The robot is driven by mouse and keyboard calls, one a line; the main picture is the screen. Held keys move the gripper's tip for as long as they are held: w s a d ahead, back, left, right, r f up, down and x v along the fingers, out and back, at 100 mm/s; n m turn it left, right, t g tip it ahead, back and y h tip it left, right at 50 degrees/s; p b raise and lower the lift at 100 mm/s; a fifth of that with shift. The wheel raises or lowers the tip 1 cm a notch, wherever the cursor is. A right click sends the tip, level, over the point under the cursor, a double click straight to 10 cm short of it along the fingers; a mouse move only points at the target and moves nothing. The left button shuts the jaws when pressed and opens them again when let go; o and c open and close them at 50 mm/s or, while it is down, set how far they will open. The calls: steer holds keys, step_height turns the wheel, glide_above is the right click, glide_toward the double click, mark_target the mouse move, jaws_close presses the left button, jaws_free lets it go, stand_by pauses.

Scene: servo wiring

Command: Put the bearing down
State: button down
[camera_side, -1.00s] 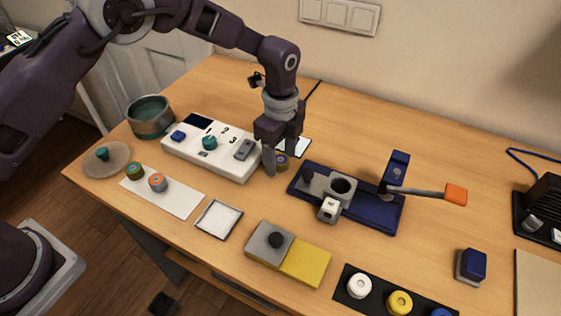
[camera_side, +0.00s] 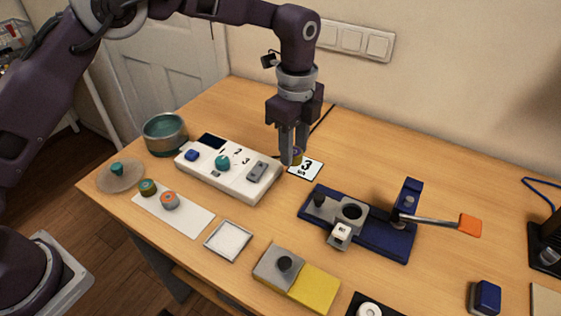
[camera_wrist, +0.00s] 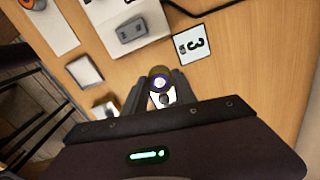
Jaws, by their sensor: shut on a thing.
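My gripper (camera_side: 289,160) is shut on the bearing (camera_side: 297,156), a small olive-yellow ring with a purple and white centre. In the wrist view the bearing (camera_wrist: 160,80) sits between the two fingertips. The fingers hide part of the bearing. I cannot tell whether the bearing touches the table or hangs a little above it. The card also shows in the wrist view (camera_wrist: 191,43), just beyond the bearing to the right.
The white control box (camera_side: 229,171) stands left of my gripper. The blue press fixture (camera_side: 380,237) with its orange-tipped lever (camera_side: 470,225) is to the right. A teal pot (camera_side: 165,135) stands at the left.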

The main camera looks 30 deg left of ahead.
steer(key=shift+a+r, duration=0.1)
steer(key=shift+r, duration=0.3)
steer(key=s+a+r+n, duration=0.2)
steer(key=a+n, duration=0.2)
steer(key=a, duration=3.2)
steer(key=shift+n, duration=0.3)
steer(key=f, duration=0.3)
steer(key=a+f, duration=0.1)
steer(key=f, duration=0.5)
steer(key=shift+s+a+f, duration=0.15)
steer(key=shift+s+f, duration=0.2)
steer(key=shift+s, duration=0.05)
steer(key=shift+f, duration=0.1)
steer(key=c, duration=1)
jaws_free()
steer(key=shift+f, duration=0.1)
